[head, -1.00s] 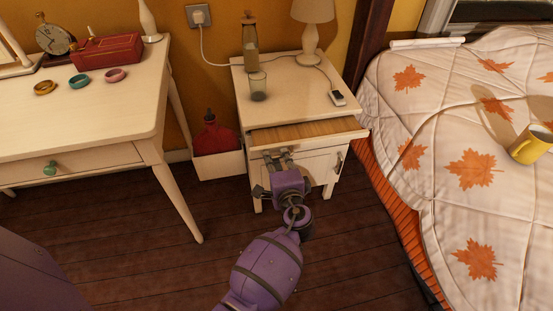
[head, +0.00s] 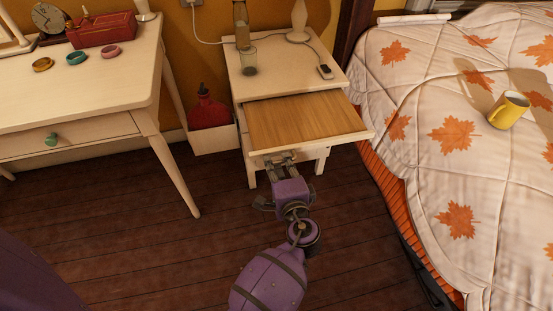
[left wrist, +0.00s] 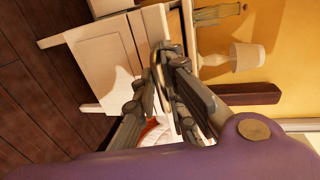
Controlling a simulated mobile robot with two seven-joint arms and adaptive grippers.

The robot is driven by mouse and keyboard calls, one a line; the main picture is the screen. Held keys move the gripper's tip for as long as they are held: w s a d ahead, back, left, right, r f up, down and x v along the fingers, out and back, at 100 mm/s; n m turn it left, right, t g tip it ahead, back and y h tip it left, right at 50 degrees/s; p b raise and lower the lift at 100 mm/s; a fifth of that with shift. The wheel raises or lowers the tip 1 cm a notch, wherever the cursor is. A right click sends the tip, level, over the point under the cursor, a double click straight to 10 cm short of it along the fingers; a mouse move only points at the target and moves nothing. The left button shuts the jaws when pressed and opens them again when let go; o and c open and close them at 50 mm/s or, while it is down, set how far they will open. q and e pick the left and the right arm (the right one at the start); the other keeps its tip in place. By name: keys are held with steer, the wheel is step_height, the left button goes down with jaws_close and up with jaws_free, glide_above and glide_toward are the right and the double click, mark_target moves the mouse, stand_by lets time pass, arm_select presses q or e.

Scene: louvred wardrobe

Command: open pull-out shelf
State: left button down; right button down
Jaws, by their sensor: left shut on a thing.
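The pull-out shelf (head: 305,118) is a wooden board with a cream front edge. It stands well out from the cream nightstand (head: 268,78), below the top. My left gripper (head: 280,158) is shut at the left part of the shelf's front, from the near side. In the left wrist view the fingers (left wrist: 153,76) close around a curved, dark handle-like piece, and the nightstand appears turned on its side. The fingers hide most of the exact contact. My right gripper is not in view.
A glass (head: 249,68), bottle and small dark device (head: 325,72) stand on the nightstand. A desk (head: 100,90) stands left, a bed (head: 450,130) with a yellow mug (head: 508,110) right. A red flask (head: 208,110) sits in a box between. The floor in front is clear.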

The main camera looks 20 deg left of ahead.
arm_select(q)
steer(key=shift+s+f, duration=0.15)
steer(key=shift+f, duration=0.2)
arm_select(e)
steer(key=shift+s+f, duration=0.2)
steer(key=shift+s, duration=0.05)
arm_select(q)
steer(key=c, duration=2)
jaws_free()
steer(key=shift+o, duration=0.5)
steer(key=shift+r, duration=0.1)
steer(key=v, duration=1.2)
steer(key=shift+r, duration=0.1)
